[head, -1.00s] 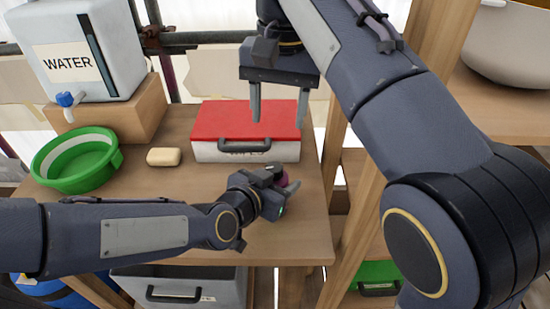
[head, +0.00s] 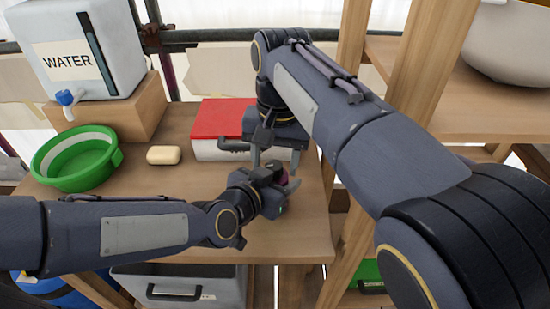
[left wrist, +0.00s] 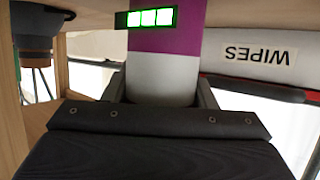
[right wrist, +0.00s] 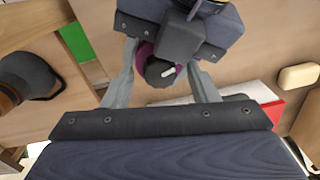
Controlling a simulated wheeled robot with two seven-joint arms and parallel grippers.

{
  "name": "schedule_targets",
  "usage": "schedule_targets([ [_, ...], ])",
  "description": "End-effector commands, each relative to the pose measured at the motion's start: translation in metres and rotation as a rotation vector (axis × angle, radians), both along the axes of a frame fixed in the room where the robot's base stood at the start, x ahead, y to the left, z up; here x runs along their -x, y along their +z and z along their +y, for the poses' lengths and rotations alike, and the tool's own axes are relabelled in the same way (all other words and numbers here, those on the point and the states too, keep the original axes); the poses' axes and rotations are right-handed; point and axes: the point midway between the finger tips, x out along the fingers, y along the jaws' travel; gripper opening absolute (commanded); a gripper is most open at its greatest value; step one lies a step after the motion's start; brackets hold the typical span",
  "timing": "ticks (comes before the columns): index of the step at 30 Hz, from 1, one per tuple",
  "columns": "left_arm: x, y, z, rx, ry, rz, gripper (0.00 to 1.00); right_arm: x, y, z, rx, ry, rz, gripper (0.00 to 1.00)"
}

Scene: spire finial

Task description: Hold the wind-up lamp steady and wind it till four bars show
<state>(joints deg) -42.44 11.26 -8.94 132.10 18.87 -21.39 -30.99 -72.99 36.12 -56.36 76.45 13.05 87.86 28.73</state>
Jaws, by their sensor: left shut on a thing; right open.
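The wind-up lamp has a purple and white body (left wrist: 165,75) in the left wrist view. Its small green display (left wrist: 148,18) shows three bright bars, with a dark part at the left end. My left gripper (head: 284,193) is shut on the lamp's body and holds it upright over the table; in the head view only a bit of purple shows. The dark round knob (right wrist: 160,72) with a white mark is on top of the lamp. My right gripper (head: 275,164) is open above the lamp. In the right wrist view its fingers stand either side of the knob, apart from it.
The white wipes box with a red lid (head: 215,120) stands just behind the grippers. A soap bar (head: 163,155), a green basin (head: 75,172) and a water container (head: 110,50) are further left. A wooden post (head: 350,210) rises right of the table (head: 150,185).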

Motion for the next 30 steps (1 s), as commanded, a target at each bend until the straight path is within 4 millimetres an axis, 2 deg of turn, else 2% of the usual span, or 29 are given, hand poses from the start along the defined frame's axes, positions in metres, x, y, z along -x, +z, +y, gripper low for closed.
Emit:
schedule_targets([
  [3, -0.0001, 0.0002, 0.0, 0.0, 0.0, 0.0, 0.25, 0.0, 0.0002, 0.0, 0.0, 0.0, 0.0, 0.53],
  [12, -0.0001, 0.0002, 0.0, 0.0, 0.0, 0.0, 0.25, 0.0, 0.0005, 0.0, 0.0, 0.0, 0.0, 0.14],
  [14, -0.0001, 0.0002, 0.0, 0.0, 0.0, 0.0, 0.25, 0.0, 0.0005, 0.0, 0.0, 0.0, 0.0, 0.08],
  [23, -0.0001, 0.0002, 0.0, 0.0, 0.0, 0.0, 0.25, 0.0, 0.0007, -0.0002, 0.0, -0.045, 0.0, 0.08],
  [30, -0.0001, 0.0001, 0.0001, 0.0, 0.0, 0.0, 0.25, 0.0003, 0.001, -0.0008, -0.001, -0.191, 0.001, 0.08],
])
